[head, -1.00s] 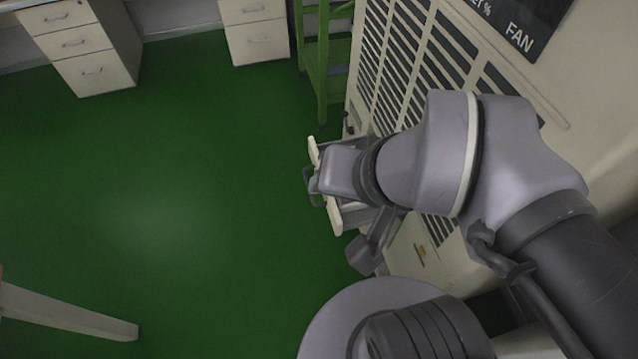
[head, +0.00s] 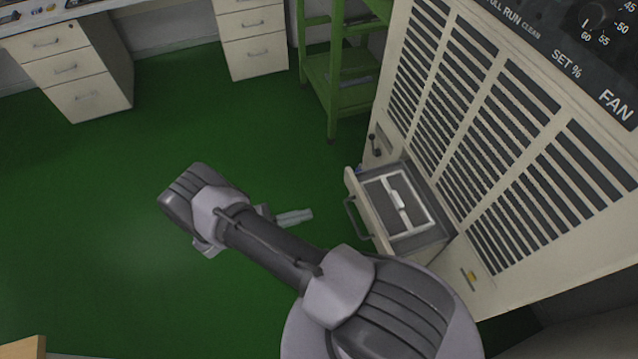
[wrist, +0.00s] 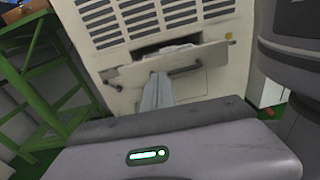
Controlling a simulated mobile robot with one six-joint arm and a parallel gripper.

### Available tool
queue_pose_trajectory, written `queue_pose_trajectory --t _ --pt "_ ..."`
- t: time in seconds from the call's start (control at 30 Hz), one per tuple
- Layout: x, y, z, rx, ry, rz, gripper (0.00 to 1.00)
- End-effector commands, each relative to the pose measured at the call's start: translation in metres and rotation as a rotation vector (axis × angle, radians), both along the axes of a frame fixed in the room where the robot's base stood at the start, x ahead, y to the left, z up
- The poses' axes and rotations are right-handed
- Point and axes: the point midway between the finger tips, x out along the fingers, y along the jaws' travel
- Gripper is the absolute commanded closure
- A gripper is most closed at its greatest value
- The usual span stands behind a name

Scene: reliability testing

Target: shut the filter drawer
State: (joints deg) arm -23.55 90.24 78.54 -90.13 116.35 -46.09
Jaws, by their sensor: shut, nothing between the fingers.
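The filter drawer (head: 368,212) stands pulled out low from the beige cabinet, its front facing left in the head view. A dark bar handle (head: 353,218) is on its front. A white-framed filter (head: 431,212) lies inside it. In the wrist view the drawer front (wrist: 133,75) is ahead, with a dark gap above it and the handle (wrist: 186,71) across it. My gripper (head: 308,213) is shut and empty, left of the drawer front with green floor showing between them. In the wrist view its fingers (wrist: 157,78) overlap the drawer front; contact does not show.
The beige cabinet (head: 545,215) has slatted grilles and a dark control panel. A green rack (head: 335,85) stands behind it. White drawer units (head: 90,95) stand along the back wall. Green floor (head: 100,210) is clear left of my arm.

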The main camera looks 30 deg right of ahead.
Motion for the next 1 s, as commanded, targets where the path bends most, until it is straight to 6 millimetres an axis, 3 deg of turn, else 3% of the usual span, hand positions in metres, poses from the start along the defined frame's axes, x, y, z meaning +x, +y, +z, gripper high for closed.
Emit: queue_pose_trajectory --t 0.1,0.23,0.7,1.0 --pt "-0.006 -0.005 -0.012 -0.033 0.037 0.033 1.0" --pt "-0.01 -0.02 -0.013 -0.036 0.04 0.033 1.0" --pt "-0.033 -0.116 -0.015 -0.033 0.037 0.03 1.0" --pt "-0.039 -0.14 -0.013 -0.033 0.036 0.033 1.0"
